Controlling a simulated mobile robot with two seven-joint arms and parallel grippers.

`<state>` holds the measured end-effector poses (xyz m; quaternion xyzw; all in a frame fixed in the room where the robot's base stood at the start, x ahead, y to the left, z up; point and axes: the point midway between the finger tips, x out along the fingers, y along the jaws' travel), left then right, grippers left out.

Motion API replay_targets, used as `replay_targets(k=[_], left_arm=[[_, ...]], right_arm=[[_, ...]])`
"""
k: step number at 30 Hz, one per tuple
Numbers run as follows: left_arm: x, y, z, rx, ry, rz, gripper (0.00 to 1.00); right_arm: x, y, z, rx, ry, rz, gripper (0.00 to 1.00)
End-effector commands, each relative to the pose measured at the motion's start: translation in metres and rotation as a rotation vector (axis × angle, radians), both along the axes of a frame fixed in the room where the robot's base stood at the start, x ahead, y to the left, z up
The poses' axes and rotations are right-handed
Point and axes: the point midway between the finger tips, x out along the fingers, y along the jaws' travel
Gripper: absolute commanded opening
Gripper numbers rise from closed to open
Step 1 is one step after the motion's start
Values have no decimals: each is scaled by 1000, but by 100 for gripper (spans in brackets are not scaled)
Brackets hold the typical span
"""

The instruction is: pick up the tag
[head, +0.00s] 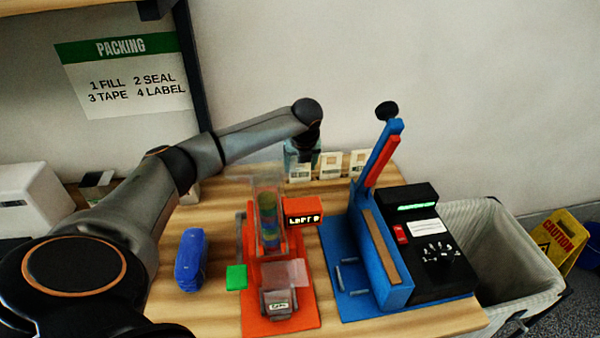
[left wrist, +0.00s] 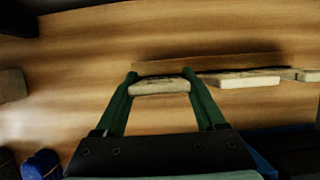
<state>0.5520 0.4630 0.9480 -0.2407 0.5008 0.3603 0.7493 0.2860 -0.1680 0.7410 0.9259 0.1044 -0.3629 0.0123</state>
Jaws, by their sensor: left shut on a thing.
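Several small pale tags with dark print stand in a row along a wooden strip (left wrist: 215,62) at the back of the table. The leftmost tag (head: 300,173) is under my left gripper (head: 302,150). In the left wrist view the green fingers of my left gripper (left wrist: 160,77) are shut on this tag (left wrist: 160,87), one at each end. The tag is at the strip, and I cannot tell whether it is clear of it. The middle tag (head: 331,164) and the right tag (head: 358,161) stand to its right. My right gripper is not in view.
A blue heat sealer (head: 365,240) with a raised lever stands right of centre. An orange dispenser (head: 255,310) with a clear tube is in the middle. A blue pouch (head: 191,260) lies to its left. A grey bin (head: 500,240) is beyond the table's right edge.

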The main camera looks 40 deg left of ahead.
Motion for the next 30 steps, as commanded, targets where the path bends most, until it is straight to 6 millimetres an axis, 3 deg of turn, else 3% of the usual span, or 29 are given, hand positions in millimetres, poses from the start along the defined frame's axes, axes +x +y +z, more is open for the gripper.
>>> replay_targets(k=[8, 15, 21, 30], left_arm=[[1, 0, 16, 0, -5, -1, 19], [1, 0, 64, 0, -7, 0, 19], [1, 0, 93, -1, -2, 0, 19], [0, 0, 101, 0, 0, 0, 19]], right_arm=[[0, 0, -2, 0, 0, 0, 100], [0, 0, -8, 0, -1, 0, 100], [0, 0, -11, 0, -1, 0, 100], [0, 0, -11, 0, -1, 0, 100]])
